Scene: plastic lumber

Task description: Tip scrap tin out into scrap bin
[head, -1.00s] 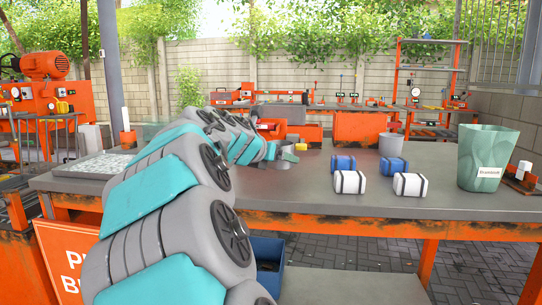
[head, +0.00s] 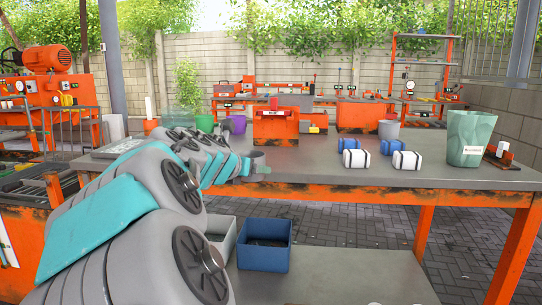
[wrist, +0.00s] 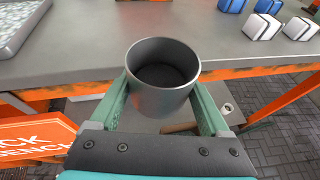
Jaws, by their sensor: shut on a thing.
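A dark grey open-topped tin (wrist: 163,97) is between the green fingers of my gripper (wrist: 162,88) in the wrist view. The gripper is shut on it. The tin is upright; its inside is dark and I cannot tell what it holds. No label in view reads scrap bin. A blue open bin (head: 264,262) and a grey open bin (head: 218,252) stand below the bench, the grey one partly hidden by my arm.
The grey bench (head: 330,176) bears blue and white rolls (head: 357,158), a grey pot (head: 389,130) and a tall green labelled container (head: 470,138) at right. A speckled tray (wrist: 18,25) lies at left.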

